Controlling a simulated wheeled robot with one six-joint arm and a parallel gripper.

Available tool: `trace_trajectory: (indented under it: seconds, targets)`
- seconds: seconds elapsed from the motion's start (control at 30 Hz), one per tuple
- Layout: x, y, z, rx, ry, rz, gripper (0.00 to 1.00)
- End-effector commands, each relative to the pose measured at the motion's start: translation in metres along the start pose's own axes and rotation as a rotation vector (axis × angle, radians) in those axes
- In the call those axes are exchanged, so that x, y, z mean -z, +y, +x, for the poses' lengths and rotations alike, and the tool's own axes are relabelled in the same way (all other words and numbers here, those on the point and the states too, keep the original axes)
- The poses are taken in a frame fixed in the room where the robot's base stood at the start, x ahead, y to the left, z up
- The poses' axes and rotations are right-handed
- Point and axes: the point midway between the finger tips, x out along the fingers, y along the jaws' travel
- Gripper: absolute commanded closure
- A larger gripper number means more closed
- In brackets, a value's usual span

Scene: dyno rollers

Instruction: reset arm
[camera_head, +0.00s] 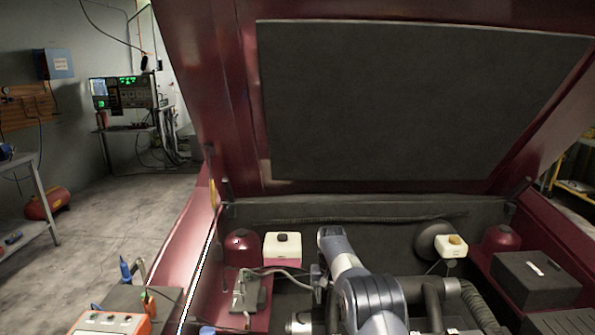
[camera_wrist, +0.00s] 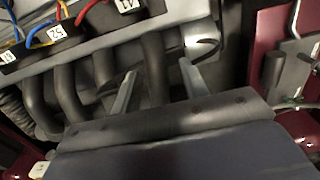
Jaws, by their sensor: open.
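My gripper (camera_wrist: 158,70) shows in the wrist view with its two grey fingers spread apart and nothing between them. It points into an engine bay, over dark curved pipes (camera_wrist: 72,95). Whether the fingertips touch the pipes cannot be told. In the head view my grey and dark blue arm (camera_head: 343,252) reaches into the bay under the raised red hood (camera_head: 420,100). My gripper's fingers cannot be made out in that view.
A numbered engine part with coloured wires (camera_wrist: 60,40) lies close to the fingers. White-topped reservoirs (camera_head: 283,249) (camera_head: 452,246) and a black box (camera_head: 535,280) flank the arm. An orange meter (camera_head: 110,322) sits at the lower left. Open floor (camera_head: 120,225) lies left of the car.

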Motion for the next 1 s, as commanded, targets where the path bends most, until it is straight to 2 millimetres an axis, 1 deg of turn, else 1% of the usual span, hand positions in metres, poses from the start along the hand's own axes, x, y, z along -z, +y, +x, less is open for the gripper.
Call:
trace_trajectory:
  seconds: [0.1, 0.47, 1.0]
  targets:
    - [-0.009, -0.01, 0.006, 0.0, -0.003, -0.001, 0.58]
    - [-0.038, -0.035, 0.027, 0.0, -0.002, -0.002, 0.58]
    - [-0.096, -0.064, 0.052, 0.0, -0.002, -0.003, 0.58]
